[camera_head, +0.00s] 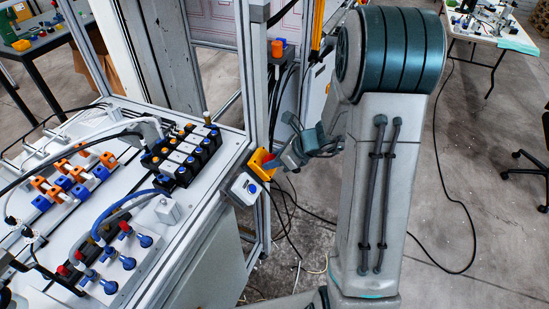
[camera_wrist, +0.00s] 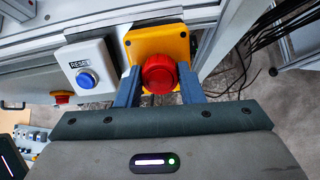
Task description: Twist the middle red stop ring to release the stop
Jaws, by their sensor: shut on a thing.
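The red stop ring (camera_wrist: 159,74) sits on a yellow plate (camera_wrist: 142,42) in the middle of the wrist view. My gripper (camera_wrist: 160,80) has its two blue-grey fingers on either side of the ring, shut on it. In the head view the yellow stop box (camera_head: 258,168) is on the corner post of the frame, and my gripper (camera_head: 274,160) reaches it from the right. The fingers partly hide the ring there.
A white box with a blue RESET button (camera_wrist: 85,78) is left of the yellow plate. Another red stop button (camera_wrist: 62,97) shows farther left. Dark cables (camera_wrist: 262,50) hang to the right. A workbench with connectors (camera_head: 100,200) fills the head view's left.

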